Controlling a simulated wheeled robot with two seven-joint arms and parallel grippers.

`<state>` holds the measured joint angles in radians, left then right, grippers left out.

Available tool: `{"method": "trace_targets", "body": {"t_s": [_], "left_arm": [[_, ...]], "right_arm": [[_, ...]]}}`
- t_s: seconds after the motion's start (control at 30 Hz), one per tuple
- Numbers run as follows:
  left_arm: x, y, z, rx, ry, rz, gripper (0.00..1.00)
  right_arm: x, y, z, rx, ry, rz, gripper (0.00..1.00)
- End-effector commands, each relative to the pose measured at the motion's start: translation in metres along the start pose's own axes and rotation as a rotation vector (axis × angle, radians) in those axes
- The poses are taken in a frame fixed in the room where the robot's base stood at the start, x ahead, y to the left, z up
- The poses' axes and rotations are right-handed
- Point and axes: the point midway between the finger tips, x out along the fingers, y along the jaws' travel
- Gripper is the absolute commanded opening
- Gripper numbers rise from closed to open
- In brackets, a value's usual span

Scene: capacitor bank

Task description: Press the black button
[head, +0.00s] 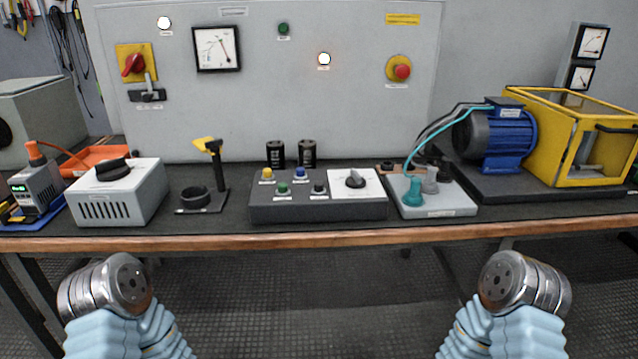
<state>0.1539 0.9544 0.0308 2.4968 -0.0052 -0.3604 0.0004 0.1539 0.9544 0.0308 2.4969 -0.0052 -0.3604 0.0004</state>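The black button (319,188) is a small round button on the sloping top of a dark grey control box (318,209). It is in the front row, right of a green button (283,187). A yellow button (267,173) and a blue button (300,172) sit in the row behind. A white panel with a black rotary knob (355,179) is to its right. My two arms show at the bottom left and bottom right as metal joints with light blue sleeves, in front of the bench and apart from the box. No gripper fingers show.
The control box stands near the wooden front edge (240,241) of the bench. Left are a black stand (219,180) with a yellow top and a grey dial box (118,192). Right is a plug board (447,204) with cables. Two black capacitors (307,152) stand behind.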

Motion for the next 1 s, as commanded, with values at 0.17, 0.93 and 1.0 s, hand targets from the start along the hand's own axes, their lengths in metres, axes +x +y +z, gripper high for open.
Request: {"method": "trace_targets", "body": {"t_s": [0.17, 0.93, 1.0], "left_arm": [[0.0, 0.0, 0.0, 0.0, 0.0, 0.0, 0.0], [0.0, 0.0, 0.0, 0.0, 0.0, 0.0, 0.0], [0.0, 0.0, 0.0, 0.0, 0.0, 0.0, 0.0]], "right_arm": [[0.0, 0.0, 0.0, 0.0, 0.0, 0.0, 0.12], [0.0, 0.0, 0.0, 0.0, 0.0, 0.0, 0.0], [0.0, 0.0, 0.0, 0.0, 0.0, 0.0, 0.0]]}}
